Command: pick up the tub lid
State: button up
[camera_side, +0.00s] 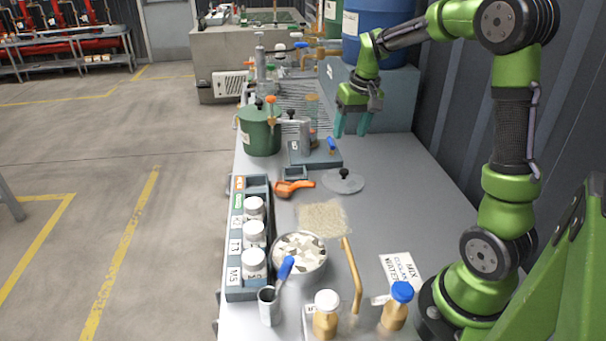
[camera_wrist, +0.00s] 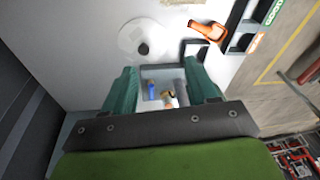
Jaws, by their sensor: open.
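The tub lid (camera_side: 343,184) is a clear, flat disc with a black knob, lying on the grey bench right of the orange tool. In the wrist view the lid (camera_wrist: 131,36) shows pale near the top, with its dark knob toward my fingers. My gripper (camera_side: 352,124) is open and empty, pointing down above the bench, behind the lid and apart from it. In the wrist view its two teal fingers (camera_wrist: 158,78) are spread, with a blue-handled item on a tray showing between them.
A green tub (camera_side: 260,132) stands to the left at the back. A blue-grey base (camera_side: 318,155) with a blue-handled fitting stands between it and my gripper. An orange tool (camera_side: 292,188) lies beside the lid. A metal bowl (camera_side: 300,258) and bottles are nearer. Bench right of the lid is clear.

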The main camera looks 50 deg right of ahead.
jog(key=g, duration=0.1)
send_over(344, 170)
jog(key=s+a, duration=0.1)
jog(key=s, duration=0.2)
jog(key=n, duration=0.2)
jog(key=shift+h, duration=0.3)
jog(key=w+f, duration=0.1)
jog(key=f, duration=1)
jog(key=w+d+f, duration=0.1)
jog(key=f, duration=0.4)
jog(key=shift+w+f, duration=0.2)
jog(key=shift+w, duration=0.15)
grip_shut()
